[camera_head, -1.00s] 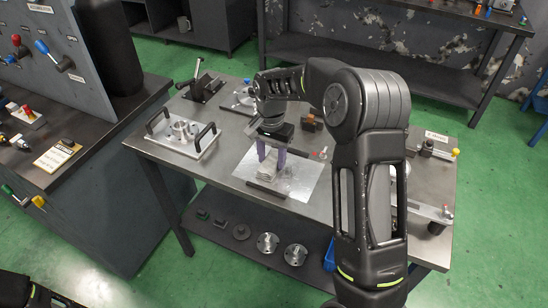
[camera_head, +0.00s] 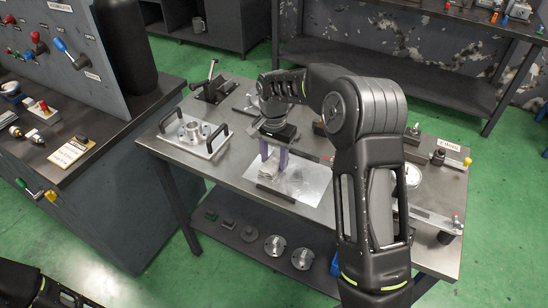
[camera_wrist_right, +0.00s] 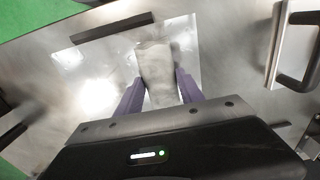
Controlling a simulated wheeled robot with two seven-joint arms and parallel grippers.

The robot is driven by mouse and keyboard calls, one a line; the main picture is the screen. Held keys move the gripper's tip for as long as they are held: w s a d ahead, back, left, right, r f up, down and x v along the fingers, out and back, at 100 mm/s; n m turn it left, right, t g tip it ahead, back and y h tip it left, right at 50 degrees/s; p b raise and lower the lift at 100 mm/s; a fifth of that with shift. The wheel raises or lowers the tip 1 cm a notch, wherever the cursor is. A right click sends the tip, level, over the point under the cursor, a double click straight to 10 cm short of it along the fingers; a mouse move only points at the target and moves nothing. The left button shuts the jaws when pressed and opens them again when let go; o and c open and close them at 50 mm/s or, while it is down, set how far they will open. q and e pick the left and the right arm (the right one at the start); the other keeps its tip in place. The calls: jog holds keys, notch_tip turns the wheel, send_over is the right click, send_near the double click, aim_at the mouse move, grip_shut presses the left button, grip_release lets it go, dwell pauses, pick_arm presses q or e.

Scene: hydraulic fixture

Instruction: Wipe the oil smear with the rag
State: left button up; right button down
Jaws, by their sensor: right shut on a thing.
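My right gripper (camera_head: 272,162) has purple fingers and points down over the bright metal plate (camera_head: 312,182) on the workbench. It is shut on the pale grey rag (camera_head: 267,174), which hangs between the fingers at the plate. In the right wrist view, the rag (camera_wrist_right: 156,68) shows beyond the purple fingers of the gripper (camera_wrist_right: 158,92). Whether the rag presses on the plate I cannot tell. No oil smear can be made out; glare and the rag cover parts of the plate. My left gripper is out of view.
A black bar (camera_head: 276,194) lies along the plate's near edge. A fixture with two black handles (camera_head: 193,136) stands to the left. A lever clamp (camera_head: 211,90) is at the back left. Round metal parts (camera_head: 274,245) lie on the lower shelf.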

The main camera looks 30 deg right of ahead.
aim_at(305, 180)
jog(key=shift+s+d+f, duration=0.15)
jog(key=shift+s+d, duration=0.3)
jog(key=shift+s, duration=0.25)
jog(key=shift+s+d, duration=0.5)
jog(key=shift+s, duration=0.25)
jog(key=shift+s+d, duration=0.1)
jog(key=shift+s+d+r+b, duration=0.1)
jog(key=shift+s+d+b, duration=0.15)
jog(key=shift+s+d, duration=0.3)
jog(key=shift+s+d+r+b, duration=0.1)
jog(key=shift+s+d+b, duration=0.2)
jog(key=shift+s, duration=0.35)
jog(key=shift+s+d, duration=0.1)
jog(key=shift+s+d+f, duration=0.1)
jog(key=shift+s+d, duration=0.35)
jog(key=shift+s, duration=0.2)
jog(key=shift+s+d+f, duration=0.1)
jog(key=shift+s+d, duration=0.3)
jog(key=shift+s, duration=0.25)
